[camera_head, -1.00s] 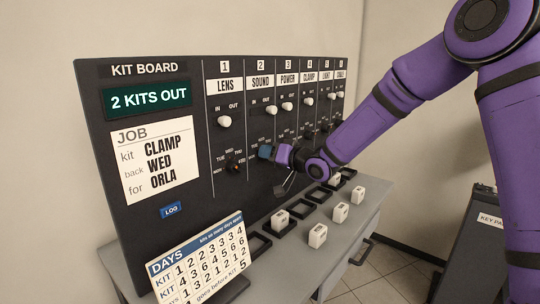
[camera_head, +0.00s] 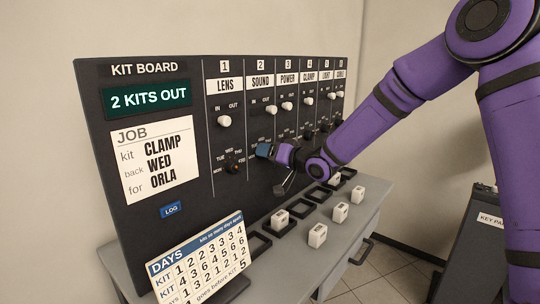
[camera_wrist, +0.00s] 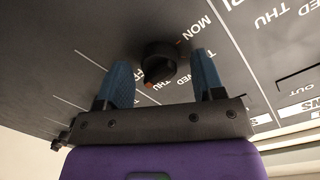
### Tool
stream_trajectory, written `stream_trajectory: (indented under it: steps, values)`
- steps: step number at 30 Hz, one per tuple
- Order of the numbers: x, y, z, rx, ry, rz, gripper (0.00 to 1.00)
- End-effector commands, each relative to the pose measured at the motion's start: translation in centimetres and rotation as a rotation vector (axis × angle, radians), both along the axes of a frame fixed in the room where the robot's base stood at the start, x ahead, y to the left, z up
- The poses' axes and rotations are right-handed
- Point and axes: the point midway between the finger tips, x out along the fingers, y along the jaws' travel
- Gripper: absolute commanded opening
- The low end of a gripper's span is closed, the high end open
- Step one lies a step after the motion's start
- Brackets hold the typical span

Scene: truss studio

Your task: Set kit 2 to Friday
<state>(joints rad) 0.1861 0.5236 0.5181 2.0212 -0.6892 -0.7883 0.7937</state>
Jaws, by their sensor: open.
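The kit board (camera_head: 192,240) stands upright, with numbered columns. Kit 2 is the SOUND column (camera_head: 262,81). My gripper (camera_head: 264,151) is at the low part of this column and hides its day dial in the head view. In the wrist view my gripper (camera_wrist: 163,62) is open, one blue finger on each side of a black dial knob (camera_wrist: 158,58). Small gaps show between the fingers and the knob. An orange mark shows on the knob's near lower-left side. A MON label (camera_wrist: 195,29) lies to its upper right; letters that look like FRI are partly covered by the left finger.
The kit 1 dial (camera_head: 233,166) is just left of my gripper. White blocks (camera_head: 317,235) and black frames (camera_head: 259,244) sit on the grey ledge below. A DAYS card (camera_head: 200,262) stands at front left. The job card (camera_head: 158,163) reads CLAMP, WED, ORLA.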

Motion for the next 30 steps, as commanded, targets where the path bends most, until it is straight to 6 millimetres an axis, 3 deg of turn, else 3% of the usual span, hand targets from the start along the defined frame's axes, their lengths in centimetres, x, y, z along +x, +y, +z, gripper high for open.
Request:
stream_trajectory:
  steps: [5, 18, 30]
  values:
    - [-1.0, -1.1, 0.2, -0.001, -0.001, -0.002, 0.62]
    - [-6.3, -6.5, 1.0, -0.001, -0.001, -0.002, 0.62]
    - [-7.6, -7.6, 1.1, 0.0, 0.001, 0.0, 0.62]
